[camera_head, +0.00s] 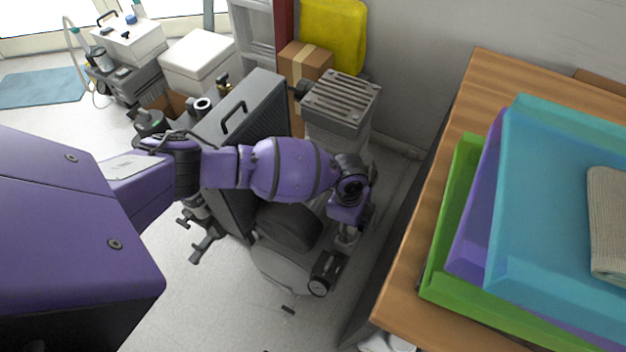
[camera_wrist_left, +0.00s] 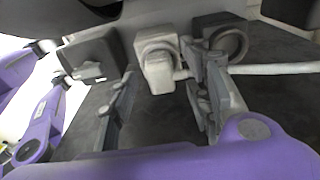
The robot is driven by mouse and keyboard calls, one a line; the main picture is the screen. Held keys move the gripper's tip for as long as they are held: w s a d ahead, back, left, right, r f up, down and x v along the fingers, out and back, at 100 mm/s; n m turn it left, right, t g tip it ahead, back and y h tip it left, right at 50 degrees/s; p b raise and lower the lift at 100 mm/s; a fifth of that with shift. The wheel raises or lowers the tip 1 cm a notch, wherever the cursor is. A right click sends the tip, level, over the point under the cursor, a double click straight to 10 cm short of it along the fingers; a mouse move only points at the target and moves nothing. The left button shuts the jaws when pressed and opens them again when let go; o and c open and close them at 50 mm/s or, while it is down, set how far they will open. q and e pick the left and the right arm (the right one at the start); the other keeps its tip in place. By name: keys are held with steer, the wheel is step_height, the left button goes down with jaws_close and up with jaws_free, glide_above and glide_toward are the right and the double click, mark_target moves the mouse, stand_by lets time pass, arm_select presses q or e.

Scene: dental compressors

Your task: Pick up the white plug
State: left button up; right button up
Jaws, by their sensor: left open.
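The white plug (camera_wrist_left: 158,62) shows in the left wrist view, just above centre, as a pale block with a rounded top. A white cord (camera_wrist_left: 275,69) runs to the right at its level, passing behind the right finger. My left gripper (camera_wrist_left: 163,82) is open, with its two dark fingers apart on either side of the plug's lower part; I cannot tell whether they touch it. In the head view my left gripper (camera_head: 345,238) points down beside the grey compressor (camera_head: 285,262). I cannot make out the plug there. My right gripper is not in view.
Dark blocks (camera_wrist_left: 90,55) and (camera_wrist_left: 222,38) flank the plug in the wrist view. In the head view, a wooden table (camera_head: 405,285) with coloured trays (camera_head: 545,210) stands right. A black cabinet (camera_head: 240,120) and a ridged grey unit (camera_head: 340,98) stand behind my arm. Floor is free at front left.

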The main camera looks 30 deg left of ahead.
arm_select(q)
steer(key=shift+w+d+r, duration=0.1)
steer(key=shift+w+r, duration=0.1)
jaws_close()
